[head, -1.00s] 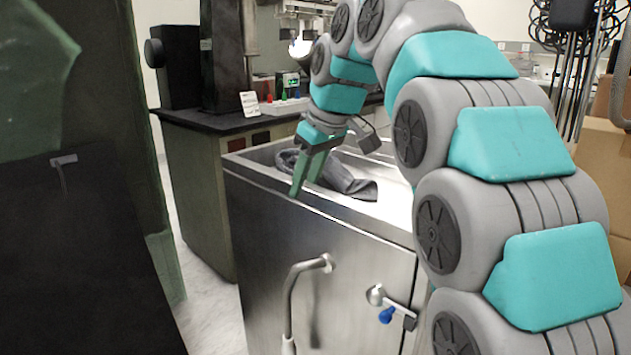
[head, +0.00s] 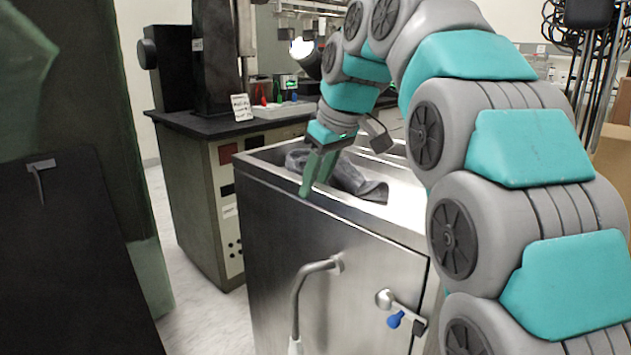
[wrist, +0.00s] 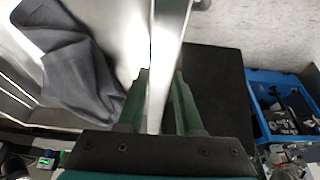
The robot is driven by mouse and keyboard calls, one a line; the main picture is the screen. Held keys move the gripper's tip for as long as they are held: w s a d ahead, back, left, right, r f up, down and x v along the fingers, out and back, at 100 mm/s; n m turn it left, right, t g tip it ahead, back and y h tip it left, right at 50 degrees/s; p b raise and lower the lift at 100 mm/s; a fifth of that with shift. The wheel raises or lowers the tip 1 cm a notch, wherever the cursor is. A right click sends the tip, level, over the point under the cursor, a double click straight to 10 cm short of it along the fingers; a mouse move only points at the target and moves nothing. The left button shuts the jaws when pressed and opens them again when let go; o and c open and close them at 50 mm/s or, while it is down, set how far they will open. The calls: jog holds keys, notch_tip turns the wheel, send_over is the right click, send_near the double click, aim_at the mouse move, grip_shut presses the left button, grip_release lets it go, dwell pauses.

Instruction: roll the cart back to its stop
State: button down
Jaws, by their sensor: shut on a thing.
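The cart (head: 300,235) is a stainless steel cabinet with a shallow tray top, standing in the middle of the head view. My gripper (head: 317,180) is at the cart's near top edge, with its green fingers pointing down over the rim. In the wrist view my gripper (wrist: 158,105) has one finger on each side of the bright metal rim (wrist: 168,60) of the cart and is shut on it. A dark grey cloth (head: 350,178) lies in the tray behind the fingers; it also shows in the wrist view (wrist: 75,70). No stop can be made out.
A dark-topped bench (head: 205,125) with instruments stands behind and left of the cart. A dark panel (head: 75,250) fills the left foreground. A blue bin (wrist: 280,100) with small items shows at right in the wrist view. Pale floor (head: 205,325) is clear between panel and cart.

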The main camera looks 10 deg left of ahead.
jog(key=shift+w+d, duration=0.1)
jog(key=shift+w, duration=0.05)
jog(key=c, duration=0.6)
grip_release()
jog(key=shift+o, duration=0.2)
